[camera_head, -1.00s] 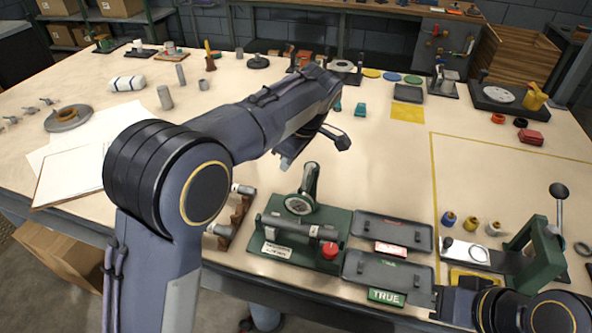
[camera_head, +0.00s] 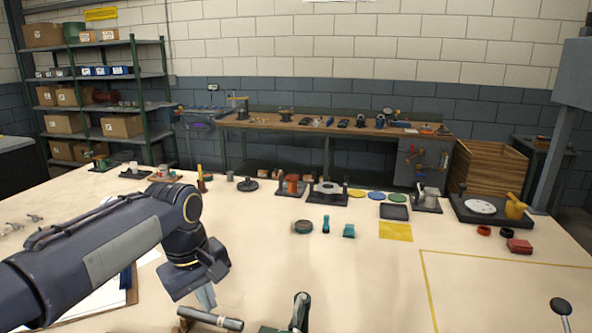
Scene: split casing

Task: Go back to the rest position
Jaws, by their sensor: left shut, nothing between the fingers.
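My left arm comes in from the left in the head view, and its gripper (camera_head: 206,296) points down over the table. The fingers look shut with nothing between them. The gripper is just above and behind a grey cylinder (camera_head: 212,319) on a brown stand at the bottom edge; I cannot tell the exact gap. The top of a green fixture (camera_head: 300,312) shows to the right of the gripper, its lower part cut off by the frame. My right gripper is out of view.
White papers (camera_head: 100,303) lie under my left arm. Teal parts (camera_head: 326,225) and a yellow square (camera_head: 395,231) lie mid-table. A black-knobbed lever (camera_head: 561,307) rises at the lower right. The yellow-outlined area (camera_head: 500,290) looks bare where visible.

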